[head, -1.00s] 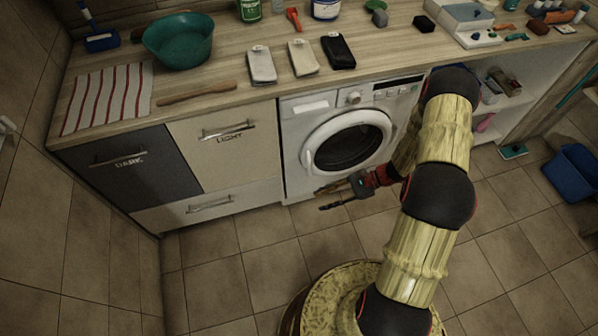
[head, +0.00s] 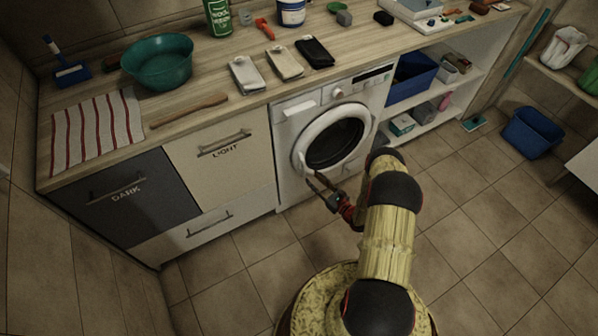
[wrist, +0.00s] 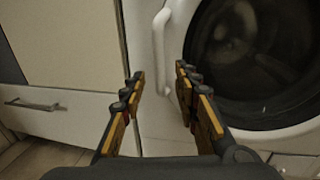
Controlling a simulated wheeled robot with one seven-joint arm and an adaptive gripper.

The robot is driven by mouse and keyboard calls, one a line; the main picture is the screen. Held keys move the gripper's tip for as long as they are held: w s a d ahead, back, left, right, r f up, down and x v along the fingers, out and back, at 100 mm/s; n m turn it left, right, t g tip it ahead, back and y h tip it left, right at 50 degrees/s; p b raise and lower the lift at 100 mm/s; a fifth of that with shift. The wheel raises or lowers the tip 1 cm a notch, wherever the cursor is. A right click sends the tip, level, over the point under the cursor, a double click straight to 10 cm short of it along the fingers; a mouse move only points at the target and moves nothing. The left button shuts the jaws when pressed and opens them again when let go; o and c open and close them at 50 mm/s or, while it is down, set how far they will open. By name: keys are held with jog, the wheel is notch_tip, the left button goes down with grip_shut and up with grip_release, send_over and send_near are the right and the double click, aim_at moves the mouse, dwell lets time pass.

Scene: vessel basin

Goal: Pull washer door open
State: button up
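The washer (head: 283,133) is white and stands under the counter. Its round door (head: 348,120) with dark glass looks closed. The door handle (wrist: 158,50) is a white curved bar at the left edge of the door in the wrist view; it also shows in the head view (head: 299,158). My gripper (wrist: 160,80) is open, its two fingers apart with the handle's lower part seen between and beyond the fingertips. In the head view my gripper (head: 315,180) is in front of the door's lower left. I cannot tell whether it touches the handle.
The light cabinet (head: 222,165) and dark cabinet (head: 125,200) stand left of the washer. The counter (head: 215,105) above holds a teal basin (head: 158,62) and several small items. A blue bin (head: 532,132) stands on the floor at right. The tiled floor in front is largely clear.

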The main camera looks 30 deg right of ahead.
aim_at(304, 171)
jog(key=b+x, duration=0.1)
jog(key=x, duration=0.5)
jog(key=shift+w+a+r+b, duration=0.15)
jog(key=shift+w+b, duration=0.15)
jog(key=shift+b, duration=0.1)
jog(key=shift+w+a+r, duration=0.1)
jog(key=shift+w, duration=0.5)
jog(key=c, duration=0.3)
jog(key=c, duration=0.4)
grip_shut()
